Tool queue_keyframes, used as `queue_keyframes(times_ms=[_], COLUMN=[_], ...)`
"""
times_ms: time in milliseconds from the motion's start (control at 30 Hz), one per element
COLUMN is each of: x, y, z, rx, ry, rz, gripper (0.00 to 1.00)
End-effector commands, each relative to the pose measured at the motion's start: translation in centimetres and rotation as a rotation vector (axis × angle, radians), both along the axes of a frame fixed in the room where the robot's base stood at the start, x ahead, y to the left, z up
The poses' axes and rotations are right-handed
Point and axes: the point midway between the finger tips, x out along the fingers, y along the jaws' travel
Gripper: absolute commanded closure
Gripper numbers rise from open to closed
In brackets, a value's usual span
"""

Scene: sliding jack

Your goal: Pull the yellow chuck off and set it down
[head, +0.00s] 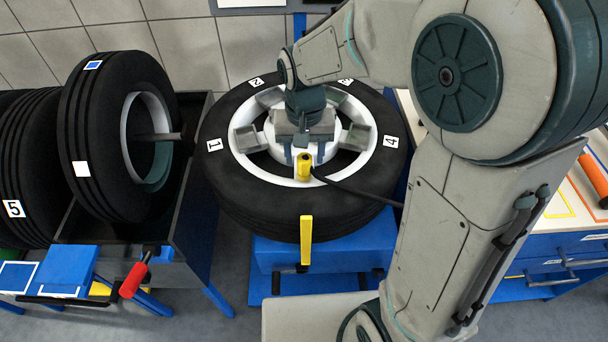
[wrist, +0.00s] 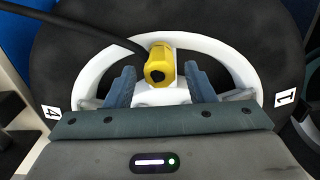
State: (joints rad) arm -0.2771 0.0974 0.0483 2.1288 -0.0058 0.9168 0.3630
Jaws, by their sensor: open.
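The yellow chuck (head: 304,166) sits at the near side of the white wheel rim (head: 276,176), with a black hose (head: 350,187) running from it to the right. In the wrist view the chuck (wrist: 160,64) stands beyond and between my two blue-grey fingertips. My gripper (head: 304,158) is open over the wheel, a finger on either side of the chuck with gaps visible in the wrist view. The gripper (wrist: 160,85) holds nothing. The valve under the chuck is hidden.
The tyre (head: 245,205) lies flat on a blue stand (head: 330,250) with a yellow upright handle (head: 306,243) in front. More tyres (head: 105,125) stand on a rack at left. A red-handled lever (head: 133,280) is front left. A workbench (head: 570,240) with drawers is at right.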

Motion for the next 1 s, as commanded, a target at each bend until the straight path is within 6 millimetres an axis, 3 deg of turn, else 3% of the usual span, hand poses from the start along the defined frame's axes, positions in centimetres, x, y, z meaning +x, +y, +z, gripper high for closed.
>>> queue_keyframes(times_ms=[133, 633, 667, 800, 833, 1000], x=[0.03, 0.02, 0.02, 0.02, 0.02, 0.03], y=[0.01, 0.00, 0.00, -0.01, -0.01, -0.01], z=[-1.40, -1.40, -1.40, -1.40, -1.40, -1.34], rx=[0.000, 0.000, 0.000, 0.000, 0.000, 0.000], ry=[-0.001, -0.001, -0.001, -0.001, -0.001, -0.001], rz=[0.000, 0.000, 0.000, 0.000, 0.000, 0.000], gripper=[0.51, 0.51, 0.56, 0.95, 1.00, 1.00])
